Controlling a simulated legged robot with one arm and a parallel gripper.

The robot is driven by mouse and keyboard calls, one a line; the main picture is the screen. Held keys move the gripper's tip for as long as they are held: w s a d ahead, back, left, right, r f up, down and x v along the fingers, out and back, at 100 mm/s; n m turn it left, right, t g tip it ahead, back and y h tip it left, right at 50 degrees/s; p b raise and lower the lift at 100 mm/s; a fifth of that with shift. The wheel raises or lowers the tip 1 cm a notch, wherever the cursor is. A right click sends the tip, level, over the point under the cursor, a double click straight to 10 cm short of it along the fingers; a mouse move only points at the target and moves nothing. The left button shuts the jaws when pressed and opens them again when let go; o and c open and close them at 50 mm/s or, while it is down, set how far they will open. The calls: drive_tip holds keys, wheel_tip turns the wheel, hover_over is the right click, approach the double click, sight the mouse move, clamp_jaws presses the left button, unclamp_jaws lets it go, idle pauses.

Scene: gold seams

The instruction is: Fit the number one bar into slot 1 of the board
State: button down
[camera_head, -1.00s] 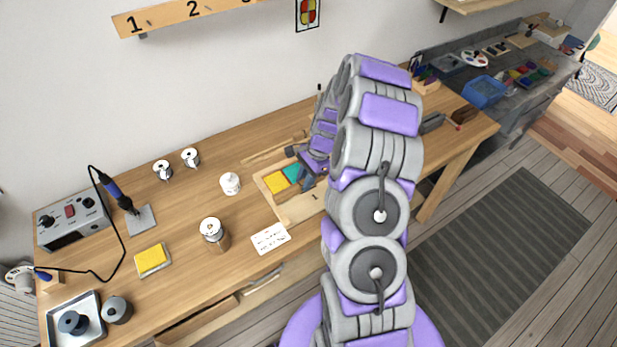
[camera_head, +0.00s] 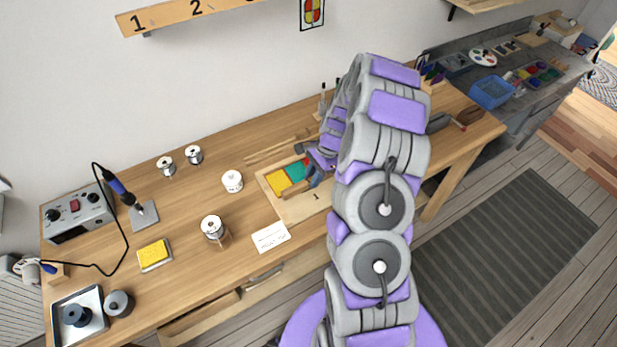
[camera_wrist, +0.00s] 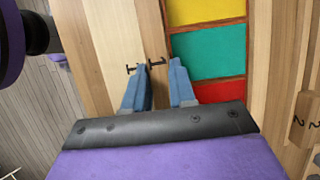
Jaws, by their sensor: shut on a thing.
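The board (camera_head: 304,207) is pale wood with yellow, teal and red panes, and lies on the bench. A dark mark like a 1 on the board (camera_wrist: 105,40) also shows in the wrist view. My gripper (camera_wrist: 166,85) has blue fingers, shut on a narrow wooden bar (camera_wrist: 152,28) marked 1. The bar runs alongside the yellow and teal panes, close to their left edge in the wrist view. I cannot tell whether it is down in slot 1 or just above it. In the head view, my arm hides part of the board and gripper.
Another wooden piece marked 2 (camera_wrist: 302,118) lies right of the panes. A soldering station (camera_head: 75,213) is at the far left.

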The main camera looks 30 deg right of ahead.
drive_tip(key=shift+d+f, duration=0.15)
drive_tip(key=shift+d, duration=0.7)
drive_tip(key=shift+a+r+p, duration=0.2)
drive_tip(key=shift+a+p, duration=0.1)
drive_tip(key=shift+a, duration=1.9)
drive_tip(key=shift+d+f, duration=0.2)
drive_tip(key=shift+d, duration=1.3)
drive_tip(key=shift+a+r, duration=0.15)
drive_tip(key=shift+a, duration=0.6)
drive_tip(key=shift+a+r, duration=0.1)
drive_tip(key=shift+a, duration=0.6)
drive_tip(key=shift+d+f+p, duration=0.2)
drive_tip(key=shift+d+p, duration=0.15)
drive_tip(key=shift+d, duration=0.9)
drive_tip(key=shift+a+r, duration=0.15)
drive_tip(key=shift+a, duration=0.8)
drive_tip(key=shift+s+d+p, duration=0.1)
drive_tip(key=shift+d+p, duration=0.25)
drive_tip(key=shift+d, duration=0.8)
drive_tip(key=shift+a, duration=0.8)
drive_tip(key=shift+d+f, duration=0.4)
drive_tip(key=shift+d, duration=0.2)
drive_tip(key=shift+d+p, duration=0.1)
drive_tip(key=shift+p, duration=0.25)
